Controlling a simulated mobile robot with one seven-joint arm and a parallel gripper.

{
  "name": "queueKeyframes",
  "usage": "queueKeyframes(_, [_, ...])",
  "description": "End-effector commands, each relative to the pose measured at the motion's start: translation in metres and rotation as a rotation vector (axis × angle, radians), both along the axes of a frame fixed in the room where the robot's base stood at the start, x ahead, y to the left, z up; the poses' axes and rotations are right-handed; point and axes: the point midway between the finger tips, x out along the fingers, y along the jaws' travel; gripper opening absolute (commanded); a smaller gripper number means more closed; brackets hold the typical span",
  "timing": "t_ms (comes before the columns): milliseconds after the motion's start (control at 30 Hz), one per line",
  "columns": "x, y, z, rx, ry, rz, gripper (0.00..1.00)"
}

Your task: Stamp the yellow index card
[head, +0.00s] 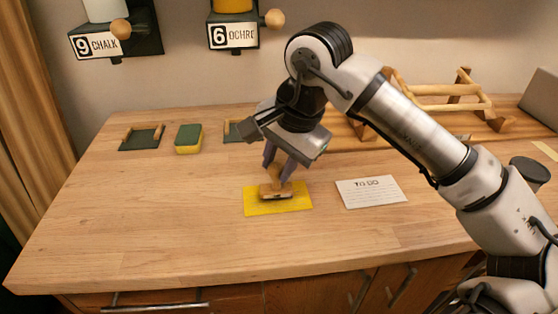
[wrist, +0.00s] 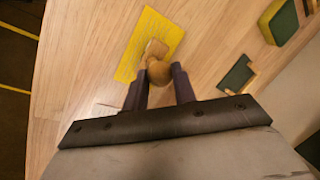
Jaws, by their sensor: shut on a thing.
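The yellow index card (head: 301,204) lies flat near the middle of the wooden table, and it also shows in the wrist view (wrist: 160,32). A wooden stamp (head: 276,191) stands over the card, its base on or just above it; I cannot tell whether they touch. My gripper (head: 279,175) points down and is shut on the stamp's round knob (wrist: 160,72). In the wrist view the dark fingers (wrist: 160,88) sit on both sides of the knob. The stamp's underside and the card beneath it are hidden.
A white TO DO card (head: 371,192) lies right of the yellow card. At the back are a green-yellow sponge (head: 188,139), a dark tray (head: 141,138), a second tray partly behind my gripper, and a wooden rack (head: 440,103). The table's front left is clear.

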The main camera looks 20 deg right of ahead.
Motion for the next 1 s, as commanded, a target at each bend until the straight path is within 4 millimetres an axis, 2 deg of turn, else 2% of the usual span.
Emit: queueKeyframes(1000, [0.0,0.0,-0.011,0.0,0.0,0.0,0.12])
